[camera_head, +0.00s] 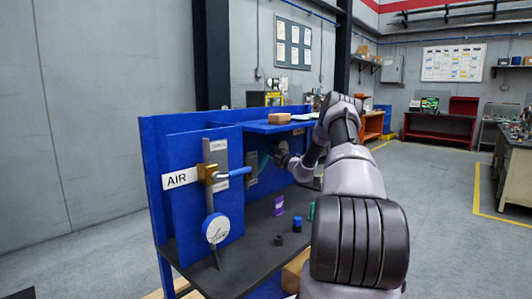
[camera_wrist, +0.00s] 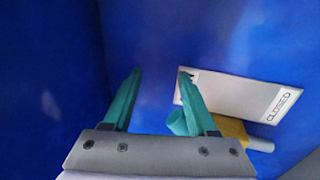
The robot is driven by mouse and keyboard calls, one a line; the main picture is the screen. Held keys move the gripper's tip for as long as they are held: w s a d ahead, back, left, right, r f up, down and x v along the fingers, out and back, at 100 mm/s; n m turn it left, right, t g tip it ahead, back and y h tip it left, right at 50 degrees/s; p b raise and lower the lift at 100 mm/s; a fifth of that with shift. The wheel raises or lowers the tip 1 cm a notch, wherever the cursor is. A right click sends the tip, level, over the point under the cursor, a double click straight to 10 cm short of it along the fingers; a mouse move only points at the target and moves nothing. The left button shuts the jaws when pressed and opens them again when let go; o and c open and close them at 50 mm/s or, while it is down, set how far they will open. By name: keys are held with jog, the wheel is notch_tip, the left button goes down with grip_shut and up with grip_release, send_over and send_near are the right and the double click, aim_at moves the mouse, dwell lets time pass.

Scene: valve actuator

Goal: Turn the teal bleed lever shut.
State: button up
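In the wrist view, the rounded end of the teal bleed lever (camera_wrist: 177,123) shows just inside my right finger, low between the fingers. Its other end is hidden by that finger and the gripper body. A yellow valve body (camera_wrist: 234,127) with a grey stub sits to the right. A white plate (camera_wrist: 240,95) marked CLOSED is behind it. My gripper (camera_wrist: 158,72) has two teal-green fingers spread apart with a gap between them. I cannot tell whether the right finger touches the lever. In the head view, my gripper (camera_head: 266,160) is small beside the blue panel, partly hidden by my arm.
A brass valve with a blue handle (camera_head: 238,172) and a round gauge (camera_head: 216,228) stand on the panel near an AIR label (camera_head: 181,178). A blue shelf (camera_head: 265,127) overhangs my gripper. A purple item (camera_head: 279,205) and small dark and blue pieces stand on the dark bench top.

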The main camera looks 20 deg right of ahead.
jog(key=d+r+v, duration=0.1)
jog(key=d+v, duration=0.1)
jog(key=v, duration=1)
jog(key=shift+w, duration=0.25)
dwell(0.6)
jog(key=shift+d, duration=0.15)
jog(key=c, duration=0.4)
jog(key=a, duration=0.1)
jog(key=s+a+m, duration=0.1)
jog(key=a+m+g, duration=0.1)
jog(key=shift+s+a+r, duration=0.15)
jog(key=shift+s+a, duration=0.05)
jog(key=shift+s, duration=0.2)
grip_shut()
jog(key=s+a+r+m+g+h, duration=0.1)
jog(key=s+a+m+g, duration=0.1)
jog(key=s+a+m, duration=0.4)
send_over(260, 167)
jog(key=s, duration=0.5)
jog(key=shift+w+d+f, duration=0.55)
jog(key=shift+w+d, duration=0.1)
jog(key=shift+w, duration=0.05)
jog(key=shift+w+d+f, duration=0.55)
jog(key=shift+w+d, duration=0.05)
jog(key=shift+w, duration=0.1)
